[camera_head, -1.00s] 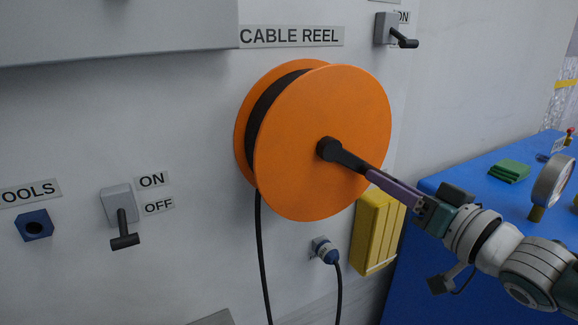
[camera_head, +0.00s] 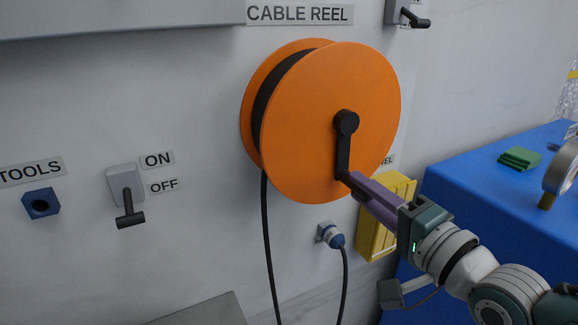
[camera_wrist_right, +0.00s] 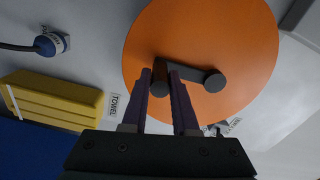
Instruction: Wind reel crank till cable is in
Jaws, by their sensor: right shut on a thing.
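The orange cable reel (camera_head: 310,150) is mounted on the wall under its label, with black cable wound between its two discs. The black cable (camera_head: 266,240) hangs from the reel's left side down past the bottom edge of the view. The black crank (camera_head: 343,150) points down from the hub. My right gripper (camera_head: 352,184) is shut on the crank's handle at its lower end. In the right wrist view the purple fingers of the right gripper (camera_wrist_right: 160,85) sit on both sides of the dark handle, in front of the orange disc. My left gripper is not in view.
A blue plug (camera_head: 330,236) with its own cable sits in the wall below the reel. A yellow box (camera_head: 385,215) hangs behind my right arm. A blue bench (camera_head: 490,190) stands at right. A lever switch (camera_head: 126,195) is at left.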

